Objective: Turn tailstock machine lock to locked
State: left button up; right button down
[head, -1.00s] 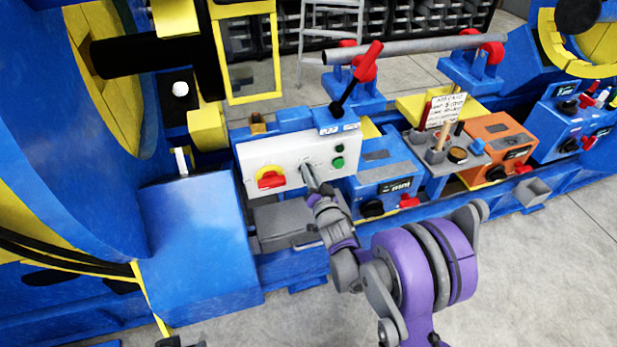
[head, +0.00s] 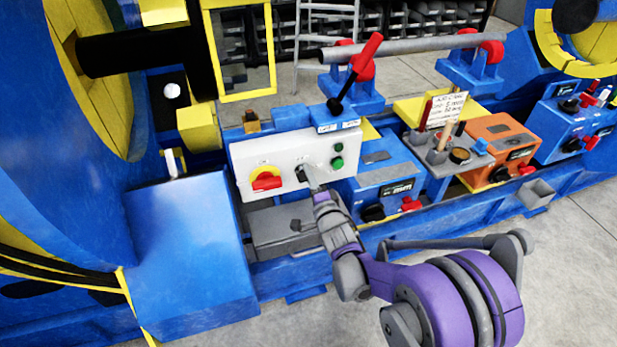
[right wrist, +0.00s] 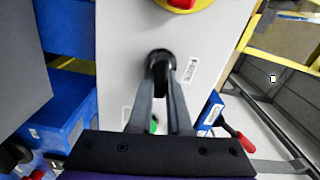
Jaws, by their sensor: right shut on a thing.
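A light grey control panel (head: 285,160) stands at the middle in the head view. It carries a small black rotary knob (head: 301,174), which I take for the machine lock. My right gripper (head: 313,180) reaches the knob from the front and lower right. In the right wrist view, the two fingers (right wrist: 160,84) are shut on the sides of the black knob (right wrist: 160,58). The fingers partly hide the knob, and I cannot read its setting. A small label (right wrist: 191,70) sits beside it. My left gripper is not in view.
A red switch on a yellow plate (head: 266,182) is left of the knob, and green buttons (head: 338,162) are right of it. A red-handled lever (head: 362,65) rises above the panel. A grey box (head: 285,232) lies below. Open floor (head: 560,285) is at right.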

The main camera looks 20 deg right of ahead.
jog(key=shift+f+m, duration=0.15)
jog(key=shift+m, duration=0.55)
jog(key=c, duration=0.9)
grip_release()
jog(key=shift+o, duration=0.2)
jog(key=s, duration=1.1)
jog(key=shift+d, duration=0.15)
